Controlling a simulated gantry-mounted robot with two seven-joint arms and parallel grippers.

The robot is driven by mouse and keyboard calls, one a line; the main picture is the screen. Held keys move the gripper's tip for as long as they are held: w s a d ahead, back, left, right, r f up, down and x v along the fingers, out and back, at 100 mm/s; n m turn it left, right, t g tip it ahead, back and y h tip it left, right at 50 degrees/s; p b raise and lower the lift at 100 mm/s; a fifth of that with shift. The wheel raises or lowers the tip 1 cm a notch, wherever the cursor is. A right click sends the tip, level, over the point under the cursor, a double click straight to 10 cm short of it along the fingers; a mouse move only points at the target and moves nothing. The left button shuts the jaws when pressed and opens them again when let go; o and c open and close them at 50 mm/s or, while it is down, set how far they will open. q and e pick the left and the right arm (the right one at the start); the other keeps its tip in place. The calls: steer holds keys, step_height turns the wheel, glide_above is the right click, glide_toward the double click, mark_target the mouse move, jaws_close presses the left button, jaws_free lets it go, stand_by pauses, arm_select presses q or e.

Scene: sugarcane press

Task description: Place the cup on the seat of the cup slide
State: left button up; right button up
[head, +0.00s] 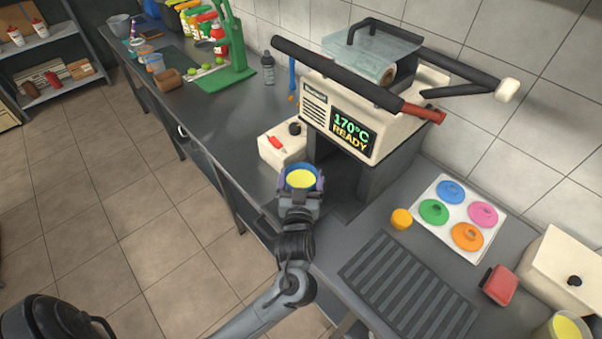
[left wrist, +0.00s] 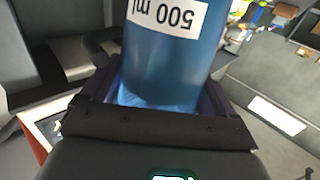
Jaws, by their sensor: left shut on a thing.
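A blue cup (head: 303,177) with yellow contents sits upright in my left gripper (head: 301,194), in front of the sealing machine (head: 370,115). In the left wrist view the cup (left wrist: 170,60) shows a white "500 ml" label, and its lower part is between the fingers of my left gripper (left wrist: 160,105). The machine's display reads "170°C READY". The dark space between the machine's legs is partly covered by the cup and gripper. I cannot clearly make out the cup slide or its seat. My right gripper is not identifiable in view.
A white box with a red switch (head: 276,150) stands left of the machine.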

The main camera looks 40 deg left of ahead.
arm_select(q)
steer(key=shift+f, duration=0.15)
steer(key=o, duration=1.1)
steer(key=shift+f, duration=0.1)
